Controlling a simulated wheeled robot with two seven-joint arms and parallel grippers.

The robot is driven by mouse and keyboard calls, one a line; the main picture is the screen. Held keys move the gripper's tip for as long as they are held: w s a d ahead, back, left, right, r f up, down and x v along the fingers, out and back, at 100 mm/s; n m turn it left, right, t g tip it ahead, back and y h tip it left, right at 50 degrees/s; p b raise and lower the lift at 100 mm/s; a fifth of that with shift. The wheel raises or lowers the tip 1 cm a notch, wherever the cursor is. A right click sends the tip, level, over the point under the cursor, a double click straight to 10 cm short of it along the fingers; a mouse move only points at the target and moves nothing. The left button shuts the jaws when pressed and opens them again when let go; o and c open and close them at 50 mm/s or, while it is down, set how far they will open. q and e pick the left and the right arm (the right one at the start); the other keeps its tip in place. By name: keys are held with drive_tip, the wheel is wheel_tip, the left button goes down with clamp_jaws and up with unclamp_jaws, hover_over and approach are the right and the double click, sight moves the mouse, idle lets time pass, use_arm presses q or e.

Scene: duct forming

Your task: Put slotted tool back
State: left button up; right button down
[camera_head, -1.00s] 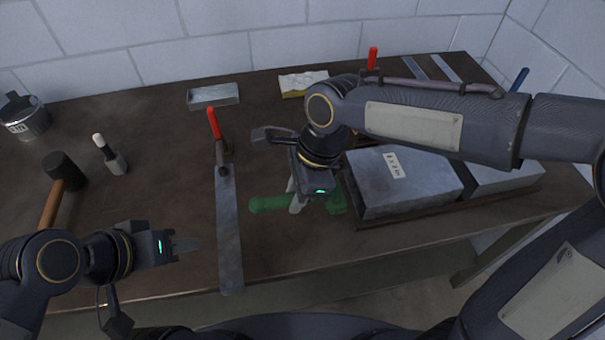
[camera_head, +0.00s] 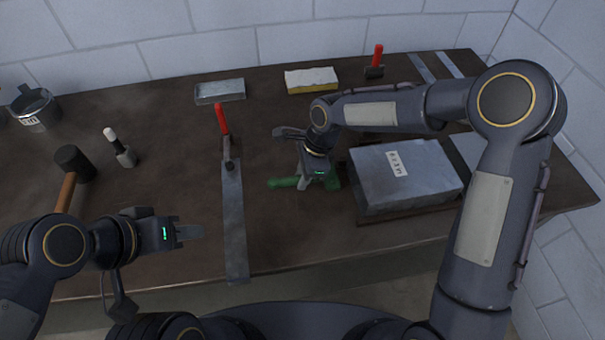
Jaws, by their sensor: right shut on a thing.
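A green tool (camera_head: 284,183) with a long handle is at the middle of the table, left of the large grey block. I take it for the slotted tool; its slot cannot be made out. My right gripper (camera_head: 304,184) points down and is shut on the green tool, whose handle shows to its left and whose wider end shows to its right. The gripper hides its middle. I cannot tell whether it touches the table. My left gripper (camera_head: 190,232) is at the left front, apart from the tool; its finger gap cannot be made out.
A red-handled bar tool (camera_head: 233,215) lies between my grippers. The grey block (camera_head: 410,185) stands close on the right. A hammer (camera_head: 75,163), a brush-like tool (camera_head: 120,150) and a metal can (camera_head: 35,108) are at left. A metal tray (camera_head: 219,91) and yellow-sided block (camera_head: 312,80) are at the back.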

drive_tip(key=shift+f, duration=0.1)
drive_tip(key=shift+f+b, duration=0.6)
drive_tip(key=shift+f, duration=0.05)
drive_tip(key=shift+s, duration=0.1)
drive_tip(key=c, duration=1.3)
unclamp_jaws()
drive_tip(key=shift+o, duration=0.2)
drive_tip(key=shift+f, duration=0.15)
drive_tip(key=shift+s, duration=0.1)
drive_tip(key=v, duration=1.3)
drive_tip(key=shift+a+r+p, duration=0.2)
drive_tip(key=shift+r+p, duration=0.1)
drive_tip(key=shift+r, duration=0.1)
